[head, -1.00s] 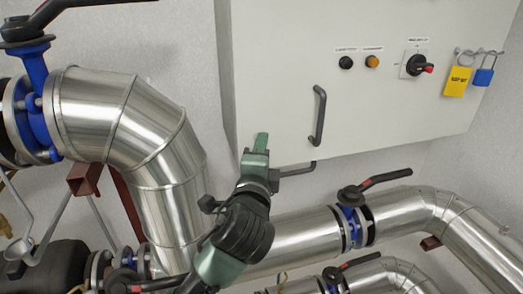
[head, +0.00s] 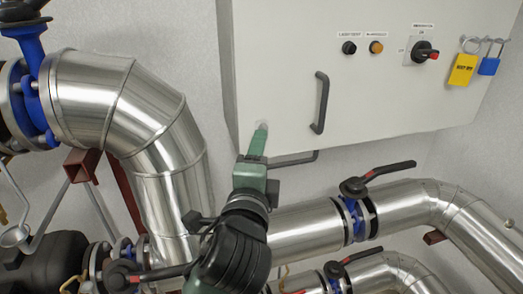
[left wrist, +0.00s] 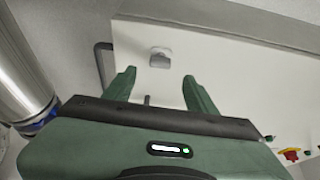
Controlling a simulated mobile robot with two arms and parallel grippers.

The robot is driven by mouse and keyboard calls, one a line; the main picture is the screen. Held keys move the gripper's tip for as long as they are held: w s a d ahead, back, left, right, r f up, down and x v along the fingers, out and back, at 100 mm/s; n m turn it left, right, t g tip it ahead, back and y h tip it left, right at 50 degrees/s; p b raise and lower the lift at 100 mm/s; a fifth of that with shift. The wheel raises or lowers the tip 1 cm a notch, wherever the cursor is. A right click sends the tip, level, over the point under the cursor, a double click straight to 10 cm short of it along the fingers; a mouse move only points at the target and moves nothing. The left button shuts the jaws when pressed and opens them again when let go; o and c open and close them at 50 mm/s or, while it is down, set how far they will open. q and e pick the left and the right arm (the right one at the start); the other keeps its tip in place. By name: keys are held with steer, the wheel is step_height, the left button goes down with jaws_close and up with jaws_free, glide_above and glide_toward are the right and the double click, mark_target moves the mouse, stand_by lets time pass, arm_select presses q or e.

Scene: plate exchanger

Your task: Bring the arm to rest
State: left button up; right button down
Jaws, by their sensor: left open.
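My left gripper (head: 259,143) is dark green and comes up from the bottom middle of the head view. Its tips overlap the lower left part of a white cabinet (head: 285,75). In the left wrist view its two fingers stand wide apart (left wrist: 160,88), with nothing held between them. Beyond them is the pale cabinet face (left wrist: 225,60) with a small grey fitting (left wrist: 159,56). Whether the tips touch the cabinet cannot be told. My right gripper is not in view.
A large silver pipe (head: 125,100) stands left of my arm. Another pipe (head: 305,230) and a black valve lever (head: 385,172) lie to the right.

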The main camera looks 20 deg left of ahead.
arm_select(q)
steer(key=shift+s+d, duration=0.1)
steer(key=shift+s, duration=0.3)
